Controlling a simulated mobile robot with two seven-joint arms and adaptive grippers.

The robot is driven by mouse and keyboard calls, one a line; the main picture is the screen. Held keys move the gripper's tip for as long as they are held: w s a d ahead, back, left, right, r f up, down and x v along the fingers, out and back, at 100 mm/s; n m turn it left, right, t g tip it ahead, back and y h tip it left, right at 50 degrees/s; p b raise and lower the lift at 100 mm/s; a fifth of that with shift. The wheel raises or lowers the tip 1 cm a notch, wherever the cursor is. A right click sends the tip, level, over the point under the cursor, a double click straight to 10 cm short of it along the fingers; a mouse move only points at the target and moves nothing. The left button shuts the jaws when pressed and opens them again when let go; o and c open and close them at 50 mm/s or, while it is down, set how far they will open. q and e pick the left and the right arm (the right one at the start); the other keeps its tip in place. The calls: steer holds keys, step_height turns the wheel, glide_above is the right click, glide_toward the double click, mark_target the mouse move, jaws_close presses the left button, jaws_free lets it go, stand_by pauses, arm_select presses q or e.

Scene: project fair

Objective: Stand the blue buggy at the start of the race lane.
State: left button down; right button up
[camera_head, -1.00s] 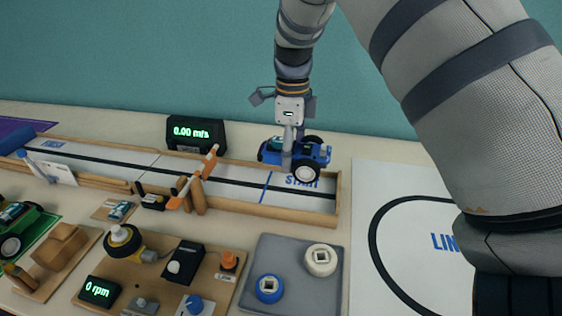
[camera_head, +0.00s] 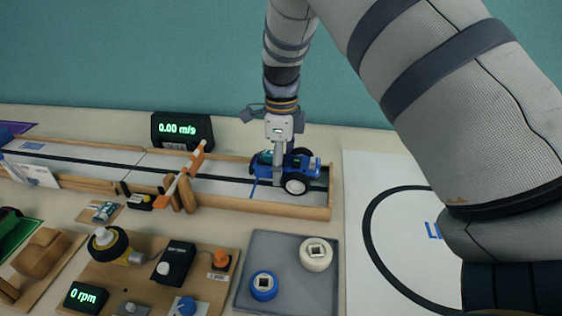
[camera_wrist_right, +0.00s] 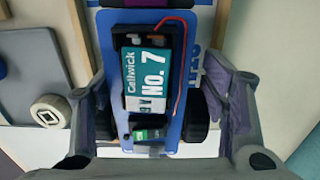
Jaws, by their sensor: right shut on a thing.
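The blue buggy (camera_head: 303,166) has dark tyres with white hubs and sits between the lane's side walls at its right end, over the START print. I cannot tell whether its wheels touch the lane floor. My right gripper (camera_head: 278,174) reaches down from above and is shut on the buggy. In the right wrist view the buggy (camera_wrist_right: 106,62) carries a teal-and-white "No. 7" label and a red wire, with a finger on either side. The race lane (camera_head: 240,205) has low wooden walls and a blue start line (camera_head: 252,190) left of the buggy. My left gripper is not in view.
An orange-and-white barrier arm (camera_head: 185,178) stands over the lane, left of the buggy. A speed display (camera_head: 182,130) reads 0.00 m/s behind it. A grey tray (camera_head: 290,285) with two wheels lies in front. A white line-track mat (camera_head: 360,170) lies right.

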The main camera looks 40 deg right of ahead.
steer(key=shift+r, duration=0.15)
steer(key=shift+f, duration=1.15)
stand_by(2.6)
steer(key=o, duration=1)
steer(key=shift+a, duration=0.1)
steer(key=shift+o, duration=0.2)
